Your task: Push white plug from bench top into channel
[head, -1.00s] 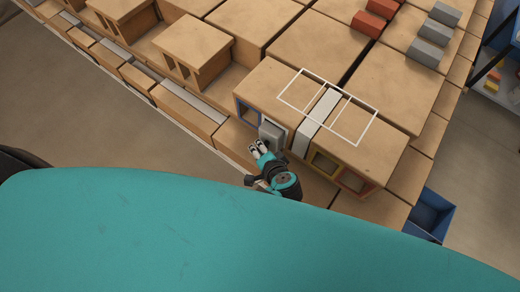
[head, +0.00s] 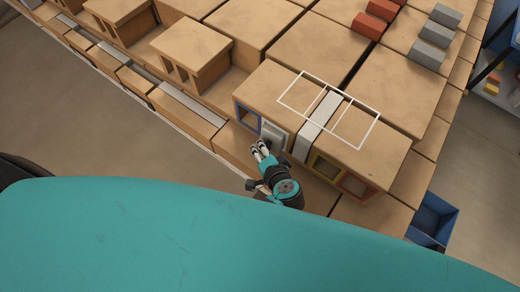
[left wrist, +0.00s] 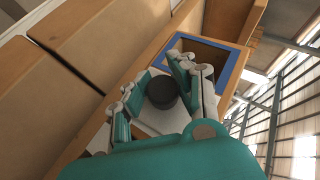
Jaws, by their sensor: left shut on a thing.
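The white plug (head: 270,138) is a pale grey-white block at the front of the brown bench block, in the white-edged opening just right of the blue-framed one. My left gripper (head: 258,146) is at its front face, with its fingers closed in. In the left wrist view the pale face (left wrist: 152,118) lies beyond the fingers. A dark round knob (left wrist: 162,92) sits between my left fingertips, and the gripper is shut on it. How deep the plug sits in the channel is hidden. My right gripper is not in view.
Blue (head: 248,118), yellow (head: 326,168) and red (head: 355,184) framed openings line the same front. A pale strip (head: 318,125) crosses the block's top. Red blocks (head: 376,14) and grey blocks (head: 436,35) stand behind. A blue bin (head: 432,218) is at right.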

